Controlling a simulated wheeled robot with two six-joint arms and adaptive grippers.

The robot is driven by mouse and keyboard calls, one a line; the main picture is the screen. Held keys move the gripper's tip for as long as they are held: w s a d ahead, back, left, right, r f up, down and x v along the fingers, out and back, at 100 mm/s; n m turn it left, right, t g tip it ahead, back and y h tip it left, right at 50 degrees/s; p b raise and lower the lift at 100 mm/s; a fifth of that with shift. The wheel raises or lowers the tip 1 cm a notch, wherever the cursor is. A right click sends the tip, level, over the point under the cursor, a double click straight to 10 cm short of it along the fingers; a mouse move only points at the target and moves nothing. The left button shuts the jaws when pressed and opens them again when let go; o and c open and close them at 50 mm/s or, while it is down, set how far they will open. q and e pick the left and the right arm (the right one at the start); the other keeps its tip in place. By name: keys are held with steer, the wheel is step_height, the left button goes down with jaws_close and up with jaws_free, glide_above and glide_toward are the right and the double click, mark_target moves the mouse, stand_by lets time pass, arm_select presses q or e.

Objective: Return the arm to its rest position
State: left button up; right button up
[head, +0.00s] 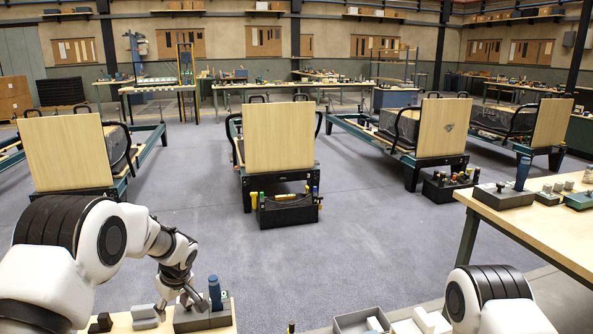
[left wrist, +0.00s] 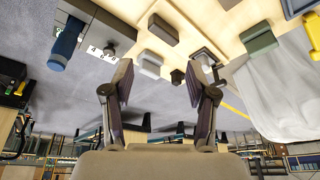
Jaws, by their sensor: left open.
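My left arm (head: 120,240) comes in from the left in the head view, bent at the elbow with its wrist pointing down. Its gripper (head: 183,298) hangs over the near bench edge, beside a blue-handled tool standing upright in a dark grey block (head: 218,316). In the left wrist view the two fingers of the left gripper (left wrist: 160,84) are spread apart with nothing between them. The blue handle (left wrist: 67,38) shows at upper left there, apart from the fingers. Of my right arm (head: 490,294) only an upper part shows at the lower right; its gripper is out of view.
Small grey and dark blocks (head: 144,314) lie on the near bench, left of the grey block. An open grey box (head: 351,322) stands at bottom centre. A wooden table (head: 540,220) is at the right.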

arm_select(q)
steer(key=s+d+f+m+h, duration=0.1)
steer(key=s+f+m, duration=0.1)
steer(key=s+f, duration=0.4)
steer(key=s+d+f+m+g+h, duration=0.1)
steer(key=s+d+f, duration=0.1)
steer(key=s+f, duration=0.4)
steer(key=s+d+f+m+h, duration=0.1)
steer(key=s+d+f+m, duration=0.1)
steer(key=s+f, duration=0.5)
steer(key=shift+s+m, duration=0.1)
steer(key=shift+m, duration=0.2)
steer(key=s+f, duration=0.1)
steer(key=s, duration=0.2)
steer(key=s+f+m, duration=0.1)
steer(key=s, duration=0.3)
steer(key=s+d+f+m, duration=0.1)
steer(key=s, duration=0.3)
steer(key=shift+g+h, duration=0.4)
steer(key=s+r+m, duration=0.1)
steer(key=s+m, duration=0.1)
steer(key=s, duration=1)
step_height(320, 180, down, 10)
steer(key=b, duration=1)
step_height(320, 180, up, 24)
steer(key=p, duration=2.4)
steer(key=shift+s+a+r+m+y, duration=0.2)
steer(key=shift+a+r+m+y, duration=0.1)
steer(key=shift+a+m, duration=0.1)
